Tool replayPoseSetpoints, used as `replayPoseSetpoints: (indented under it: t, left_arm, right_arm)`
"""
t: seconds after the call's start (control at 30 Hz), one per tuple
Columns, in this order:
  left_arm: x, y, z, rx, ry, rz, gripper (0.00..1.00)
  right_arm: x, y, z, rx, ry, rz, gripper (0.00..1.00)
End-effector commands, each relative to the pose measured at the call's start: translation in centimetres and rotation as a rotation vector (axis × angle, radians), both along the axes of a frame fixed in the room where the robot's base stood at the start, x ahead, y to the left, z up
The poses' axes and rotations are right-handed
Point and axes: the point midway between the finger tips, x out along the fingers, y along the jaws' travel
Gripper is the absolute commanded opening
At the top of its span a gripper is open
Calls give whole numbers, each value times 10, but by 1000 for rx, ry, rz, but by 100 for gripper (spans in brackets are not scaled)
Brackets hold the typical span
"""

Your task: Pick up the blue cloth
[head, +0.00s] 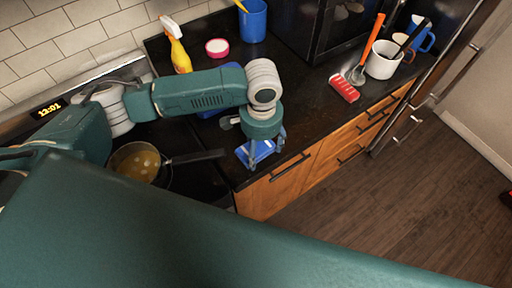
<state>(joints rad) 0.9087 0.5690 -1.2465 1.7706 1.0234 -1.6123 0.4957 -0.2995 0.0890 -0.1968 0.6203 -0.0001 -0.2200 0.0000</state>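The blue cloth (262,150) lies near the front edge of the dark counter, just right of the stove. My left gripper (267,156) is directly over it, pointing down. Its fingers are spread apart, one on each side of the cloth, and part of the cloth shows between them. I cannot tell whether the fingers touch it. The gripper and its fingers hide part of the cloth. My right gripper is not in view.
A pan (135,162) with yellowish contents sits on the stove, its handle pointing toward the cloth. A yellow spray bottle (180,56), pink-rimmed bowl (217,48), blue cup (253,22), red brush (344,88) and white mug (382,62) stand farther off. Wooden drawers (290,182) drop below the counter.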

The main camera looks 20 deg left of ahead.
Motion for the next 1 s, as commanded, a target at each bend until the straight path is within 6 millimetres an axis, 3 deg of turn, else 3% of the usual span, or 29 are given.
replayPoseSetpoints:
  t: [0.1, 0.47, 0.63, 0.77, 1.0]
  left_arm:
    - [0, 0, 0, 1, -1, 0, 46]
    - [1, 0, 2, 0, -1, 0, 46]
    - [2, 0, 14, -1, -4, 1, 46]
    - [2, -1, 35, -2, -6, 0, 46]
    - [3, -1, 101, -2, -8, -1, 45]
  right_arm:
    - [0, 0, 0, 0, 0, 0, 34]
    - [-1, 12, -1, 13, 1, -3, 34]
    - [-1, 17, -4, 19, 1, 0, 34]
    - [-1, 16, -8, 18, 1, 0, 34]
    - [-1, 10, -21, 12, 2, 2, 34]
